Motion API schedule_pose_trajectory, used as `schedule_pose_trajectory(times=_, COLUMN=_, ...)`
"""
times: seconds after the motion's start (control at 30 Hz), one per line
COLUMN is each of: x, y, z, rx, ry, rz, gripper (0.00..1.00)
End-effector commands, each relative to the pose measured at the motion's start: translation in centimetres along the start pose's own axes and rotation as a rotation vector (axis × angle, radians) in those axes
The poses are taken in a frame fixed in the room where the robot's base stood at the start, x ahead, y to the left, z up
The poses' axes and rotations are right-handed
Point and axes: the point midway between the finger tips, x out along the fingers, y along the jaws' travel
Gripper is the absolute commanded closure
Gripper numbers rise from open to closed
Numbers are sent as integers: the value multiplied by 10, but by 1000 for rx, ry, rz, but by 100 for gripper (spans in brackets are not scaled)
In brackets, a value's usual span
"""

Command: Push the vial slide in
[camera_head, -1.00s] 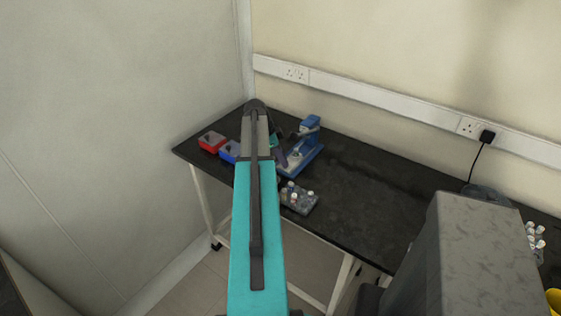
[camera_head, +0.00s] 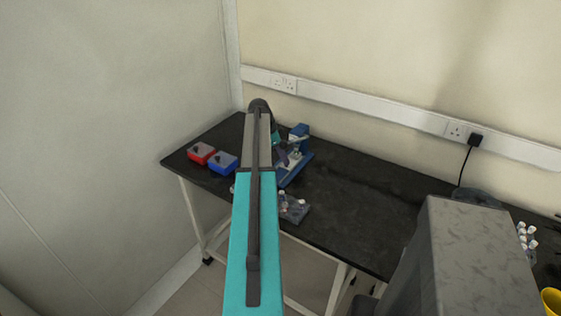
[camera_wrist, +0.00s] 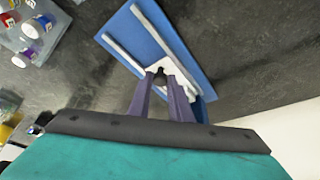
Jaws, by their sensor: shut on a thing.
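The vial slide is a small white carriage (camera_wrist: 182,72) with a dark knob (camera_wrist: 158,74). It sits between two white rails on a blue base plate (camera_wrist: 190,32) in the wrist view. My gripper (camera_wrist: 160,82) has its purple fingertips closed at the knob; the fingers hide part of the carriage. In the head view, the blue device (camera_head: 300,132) stands on the black bench, and my gripper (camera_head: 281,155) reaches it from the left, partly hidden by my arm. Whether a vial sits on the slide cannot be told.
A grey rack (camera_head: 295,213) with several capped vials stands in front of the device; it also shows in the wrist view (camera_wrist: 44,46). A red box (camera_head: 201,153) and a blue box (camera_head: 223,162) stand at left.

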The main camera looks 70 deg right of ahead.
Motion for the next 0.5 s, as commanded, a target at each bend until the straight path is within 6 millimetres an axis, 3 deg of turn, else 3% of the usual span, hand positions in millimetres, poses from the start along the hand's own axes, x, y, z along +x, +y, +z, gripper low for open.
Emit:
schedule_pose_trajectory(times=0.17, x=-2, y=-6, z=-4, rx=2, ry=7, rz=-17, gripper=100)
schedule_pose_trajectory(times=0.2, x=-2, y=-6, z=-4, rx=2, ry=7, rz=-16, gripper=77)
schedule_pose_trajectory(times=0.3, x=-2, y=-5, z=-4, rx=2, ry=6, rz=-14, gripper=64)
schedule_pose_trajectory(times=0.5, x=-1, y=-4, z=-3, rx=1, ry=5, rz=-11, gripper=64)
